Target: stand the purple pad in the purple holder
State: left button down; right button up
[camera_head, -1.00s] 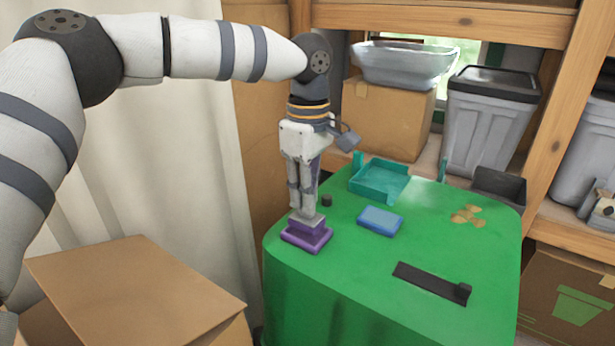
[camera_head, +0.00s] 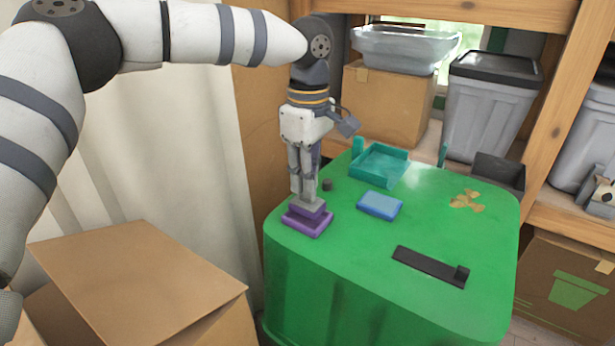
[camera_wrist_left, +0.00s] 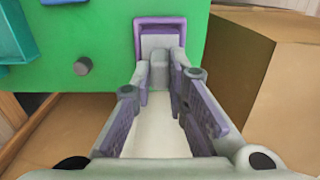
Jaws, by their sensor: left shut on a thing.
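The purple pad (camera_head: 307,210) shows as a narrower block on top of a wider purple base, which appears to be the purple holder (camera_head: 309,228), near the left edge of the green lid. My left gripper (camera_head: 306,198) points straight down, with its fingers shut on the pad's greyish upper part. In the left wrist view the fingertips (camera_wrist_left: 160,75) close on a grey piece, with the purple holder's rim (camera_wrist_left: 160,20) just beyond. I cannot tell whether the pad rests fully in the holder. My right gripper is out of view.
A small dark knob (camera_head: 327,185) stands close beside the gripper. A blue block (camera_head: 380,206), a teal tray (camera_head: 378,165) and a black strip with a raised end (camera_head: 430,268) are on the green lid (camera_head: 350,258). A cardboard box (camera_head: 137,280) stands at lower left.

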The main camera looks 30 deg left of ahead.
pick_arm(q)
jog(key=shift+f, duration=0.1)
jog(key=shift+f, duration=0.35)
jog(key=shift+f, duration=0.15)
dwell(0.6)
jog(key=shift+f, duration=0.25)
jog(key=shift+f, duration=0.3)
dwell(0.4)
jog(key=c, duration=1.5)
grip_release()
jog(key=shift+c, duration=0.5)
